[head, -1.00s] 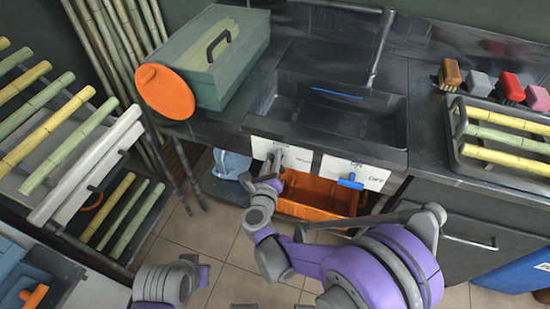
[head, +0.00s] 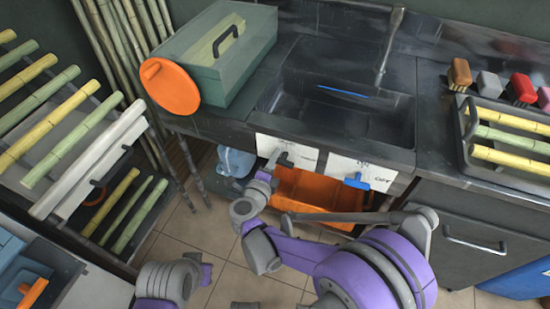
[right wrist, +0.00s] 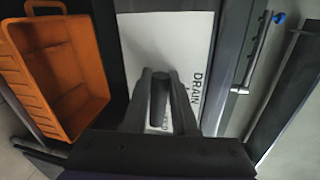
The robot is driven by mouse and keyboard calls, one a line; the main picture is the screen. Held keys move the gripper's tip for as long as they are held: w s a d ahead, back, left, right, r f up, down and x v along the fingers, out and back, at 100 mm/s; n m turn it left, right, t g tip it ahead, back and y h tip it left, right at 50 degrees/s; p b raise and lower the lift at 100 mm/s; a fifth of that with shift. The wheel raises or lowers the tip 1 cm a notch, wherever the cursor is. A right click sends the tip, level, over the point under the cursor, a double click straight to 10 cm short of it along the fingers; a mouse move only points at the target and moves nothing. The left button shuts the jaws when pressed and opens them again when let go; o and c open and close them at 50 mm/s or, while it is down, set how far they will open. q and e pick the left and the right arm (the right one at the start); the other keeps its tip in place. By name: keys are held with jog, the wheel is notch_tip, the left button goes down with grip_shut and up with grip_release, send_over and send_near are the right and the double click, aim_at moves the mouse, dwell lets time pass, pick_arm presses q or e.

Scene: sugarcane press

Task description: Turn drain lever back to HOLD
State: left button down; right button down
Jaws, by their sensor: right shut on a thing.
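The drain lever (right wrist: 160,92) is a dark grey handle in front of a white panel (right wrist: 135,45) lettered DRAIN in the right wrist view. In the head view the white panel (head: 300,155) is on the front edge below the sink, at its left. My right gripper (right wrist: 160,84) is shut on the lever, one finger on each side. It also shows in the head view (head: 272,168), small and partly hidden by my wrist. Lettering below DRAIN is mostly covered by the fingers.
A blue lever (head: 355,181) on a second white panel marked OFF is just to the right. An orange crate (head: 318,203) stands below the panels, close to my right forearm. A blue jug (head: 235,162) is to the left. The sink (head: 340,110) is above.

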pick_arm(q)
jog(key=shift+f, duration=0.1)
pick_arm(e)
jog(key=shift+f+n, duration=0.15)
jog(key=shift+n, duration=0.35)
jog(key=c, duration=1)
grip_release()
